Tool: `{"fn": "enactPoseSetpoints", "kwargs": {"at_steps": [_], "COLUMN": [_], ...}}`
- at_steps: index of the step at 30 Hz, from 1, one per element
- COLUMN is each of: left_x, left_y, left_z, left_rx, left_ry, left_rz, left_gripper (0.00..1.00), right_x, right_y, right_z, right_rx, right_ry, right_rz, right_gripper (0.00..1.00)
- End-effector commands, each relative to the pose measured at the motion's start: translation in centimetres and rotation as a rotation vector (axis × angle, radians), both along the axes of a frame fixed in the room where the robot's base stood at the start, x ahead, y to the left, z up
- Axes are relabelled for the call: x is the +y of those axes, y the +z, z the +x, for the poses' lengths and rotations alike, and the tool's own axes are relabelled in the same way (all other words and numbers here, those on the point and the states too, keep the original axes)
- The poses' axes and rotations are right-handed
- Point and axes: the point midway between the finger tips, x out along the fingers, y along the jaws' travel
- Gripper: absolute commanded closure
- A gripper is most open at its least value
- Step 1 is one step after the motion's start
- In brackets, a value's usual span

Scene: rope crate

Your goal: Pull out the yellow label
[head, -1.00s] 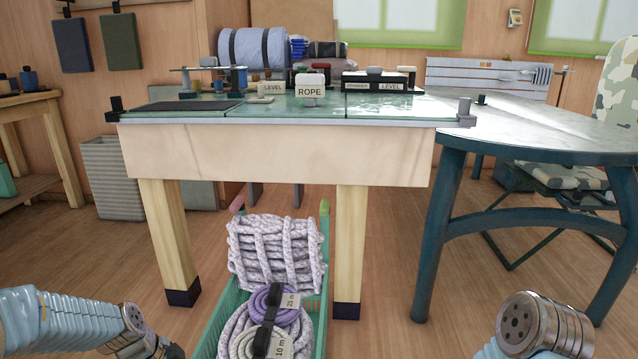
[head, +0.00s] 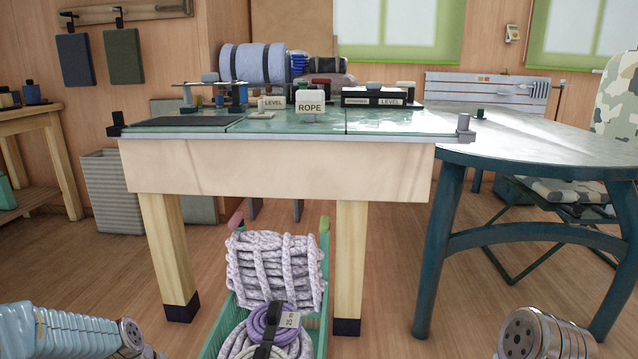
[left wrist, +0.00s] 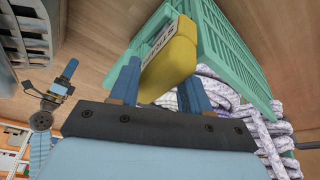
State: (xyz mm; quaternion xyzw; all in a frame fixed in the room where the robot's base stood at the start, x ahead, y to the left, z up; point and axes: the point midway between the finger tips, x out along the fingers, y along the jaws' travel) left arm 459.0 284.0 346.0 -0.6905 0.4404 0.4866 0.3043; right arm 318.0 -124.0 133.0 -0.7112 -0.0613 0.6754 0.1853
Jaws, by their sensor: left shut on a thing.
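A yellow label (left wrist: 172,62) with a white printed strip shows in the left wrist view. My left gripper (left wrist: 160,84) is shut on it, with a blue finger on either side. The green crate (left wrist: 248,60) is right beside and behind the label; whether they touch I cannot tell. In the head view the crate (head: 324,275) stands on the floor in front of the workbench, with coiled ropes in it. The label does not show in the head view. My left gripper is below that picture's edge, and so is my right gripper.
White and purple rope (head: 270,268) fills the crate, with a purple coil (head: 290,318) tagged 25 m in front. The workbench (head: 280,168) stands over the crate's far end, its legs close on both sides. A round blue table (head: 540,150) stands at right.

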Motion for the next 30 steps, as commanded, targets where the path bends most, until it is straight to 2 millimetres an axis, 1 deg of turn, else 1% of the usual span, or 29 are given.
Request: {"fn": "enactPoseSetpoints", "kwargs": {"at_steps": [1, 6, 14, 17, 20, 27, 30], "left_x": [0.1, 0.1, 0.1, 0.3, 0.8, 2.6, 3.3], "left_y": [0.4, 0.3, 0.3, 0.9, 2.4, 8.0, 10.1], "left_z": [0.2, 0.2, 0.2, 0.1, 0.0, -0.9, -1.2], "left_rx": [-0.005, -0.007, -0.006, -0.008, -0.01, -0.011, -0.011], "left_ry": [0.008, 0.007, 0.005, 0.006, 0.007, 0.006, 0.007], "left_rz": [-0.001, 0.0, 0.001, 0.001, 0.001, 0.002, 0.002], "left_gripper": [0.49, 0.23, 0.23, 0.23, 0.23, 0.23, 0.23], "right_x": [0.0, 0.0, 0.0, 0.0, 0.0, 0.0, 0.1], "right_y": [0.1, 0.1, 0.1, 0.3, 0.8, 2.3, 2.8], "right_z": [0.0, 0.0, 0.0, 0.0, 0.0, -0.1, -0.1], "right_rx": [0.0, 0.0, 0.001, 0.001, 0.002, 0.005, 0.007], "right_ry": [0.0, 0.0, 0.0, 0.0, 0.001, 0.003, 0.005], "right_rz": [0.0, 0.0, 0.0, 0.0, 0.0, 0.002, 0.002], "right_gripper": [0.32, 0.32, 0.32, 0.32, 0.32, 0.32, 0.32]}}
